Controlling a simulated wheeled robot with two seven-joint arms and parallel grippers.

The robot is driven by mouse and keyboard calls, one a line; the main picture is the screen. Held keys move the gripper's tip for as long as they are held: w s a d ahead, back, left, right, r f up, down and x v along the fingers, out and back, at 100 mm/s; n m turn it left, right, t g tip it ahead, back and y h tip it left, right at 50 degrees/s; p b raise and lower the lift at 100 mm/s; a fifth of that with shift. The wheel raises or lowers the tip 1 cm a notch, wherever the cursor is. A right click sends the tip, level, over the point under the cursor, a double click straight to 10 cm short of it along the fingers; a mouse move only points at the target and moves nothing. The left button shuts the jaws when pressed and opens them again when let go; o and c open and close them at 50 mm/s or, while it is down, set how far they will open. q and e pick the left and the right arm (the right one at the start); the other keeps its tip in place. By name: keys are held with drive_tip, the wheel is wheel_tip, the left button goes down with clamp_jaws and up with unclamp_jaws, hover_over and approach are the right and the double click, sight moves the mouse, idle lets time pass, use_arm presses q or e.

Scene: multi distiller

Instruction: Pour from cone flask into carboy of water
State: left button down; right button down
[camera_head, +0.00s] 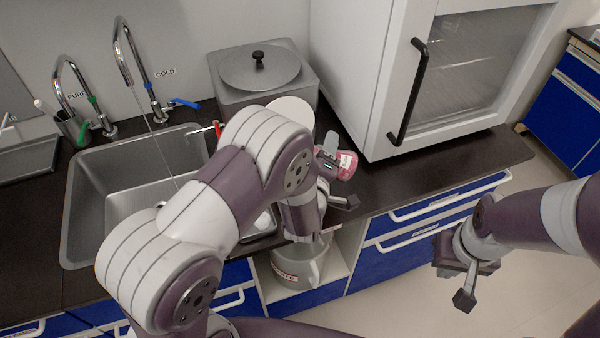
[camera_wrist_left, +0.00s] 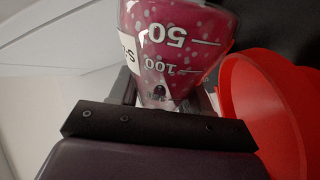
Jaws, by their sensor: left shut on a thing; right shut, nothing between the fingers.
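The cone flask (camera_head: 346,164) holds pink-red liquid and has a white label. It is beside my left wrist in the head view, above the dark counter, and its tilt is hard to judge. In the left wrist view the flask (camera_wrist_left: 175,40) fills the top middle, with its 50 and 100 marks upside down. My left gripper (camera_head: 329,165) is shut on its narrower part. I cannot clearly identify the carboy of water; my left arm hides much of the counter there. My right gripper (camera_head: 464,275) is shut and empty, over the floor.
A red round rim (camera_wrist_left: 262,110) is close beside the flask in the left wrist view. A sink (camera_head: 95,195) lies left, a metal lidded tank (camera_head: 260,75) behind, and a white cabinet (camera_head: 385,80) right. A waste container (camera_head: 292,268) stands below the counter.

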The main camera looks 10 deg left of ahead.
use_arm(q)
drive_tip(key=shift+w+r, duration=0.1)
drive_tip(key=shift+r+n, duration=0.1)
drive_tip(key=shift+n, duration=0.2)
drive_tip(key=shift+r+n, duration=0.2)
drive_tip(key=shift+n, duration=0.3)
drive_tip(key=shift+a+f+n+t, duration=0.1)
drive_tip(key=shift+f+n+t, duration=0.25)
drive_tip(key=shift+n, duration=0.45)
idle(0.5)
drive_tip(key=shift+a+f+n+b, duration=0.1)
drive_tip(key=shift+f+n+b, duration=0.3)
drive_tip(key=shift+n+b, duration=0.75)
idle(1.6)
drive_tip(key=shift+a+r+n+b, duration=0.15)
drive_tip(key=shift+r+n+b, duration=0.2)
drive_tip(key=shift+n+b, duration=0.4)
idle(2.3)
